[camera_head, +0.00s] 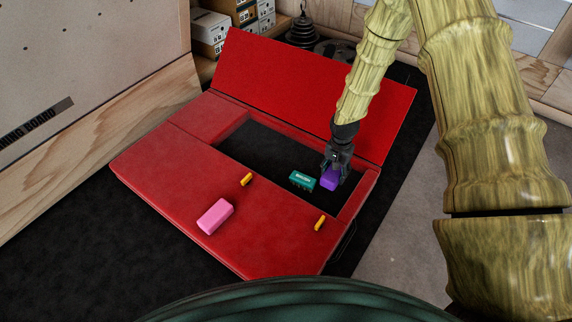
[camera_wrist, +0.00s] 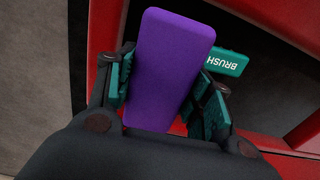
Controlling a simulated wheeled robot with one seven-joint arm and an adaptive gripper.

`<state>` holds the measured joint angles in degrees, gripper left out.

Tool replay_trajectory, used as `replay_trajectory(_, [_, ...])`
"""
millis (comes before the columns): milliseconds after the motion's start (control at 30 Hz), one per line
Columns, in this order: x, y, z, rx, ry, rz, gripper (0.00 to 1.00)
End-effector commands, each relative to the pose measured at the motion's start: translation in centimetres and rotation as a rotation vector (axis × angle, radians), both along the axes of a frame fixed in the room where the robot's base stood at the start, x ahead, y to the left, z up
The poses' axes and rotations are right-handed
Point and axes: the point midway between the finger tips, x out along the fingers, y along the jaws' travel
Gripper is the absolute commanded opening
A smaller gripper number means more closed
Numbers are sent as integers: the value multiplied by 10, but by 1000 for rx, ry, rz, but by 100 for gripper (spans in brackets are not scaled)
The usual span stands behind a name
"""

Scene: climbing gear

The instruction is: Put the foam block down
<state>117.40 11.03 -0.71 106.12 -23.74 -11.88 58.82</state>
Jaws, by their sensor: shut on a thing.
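A purple block (camera_head: 330,181), the likely foam block, is held in my gripper (camera_head: 335,168). In the wrist view the purple block (camera_wrist: 170,60) lies between the two teal-padded fingers of my gripper (camera_wrist: 168,82), and its lower end is hidden by the gripper body. The gripper is shut on it, over the right end of the dark recess of a red case (camera_head: 170,165). I cannot tell whether the block touches the recess floor.
A green brush (camera_head: 302,181) is in the recess, just left of the held block; it also shows in the wrist view (camera_wrist: 226,61). The open red lid (camera_head: 300,90) stands behind. The recess's left part is clear.

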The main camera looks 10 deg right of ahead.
Motion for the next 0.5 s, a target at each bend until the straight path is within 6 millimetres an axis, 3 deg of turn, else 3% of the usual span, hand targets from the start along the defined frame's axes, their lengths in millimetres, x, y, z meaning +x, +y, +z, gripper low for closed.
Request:
replay_trajectory(267, [-2,-9,-25,-6,2,-47,28])
replay_trajectory(500, [-3,-9,-60,-5,1,-47,28])
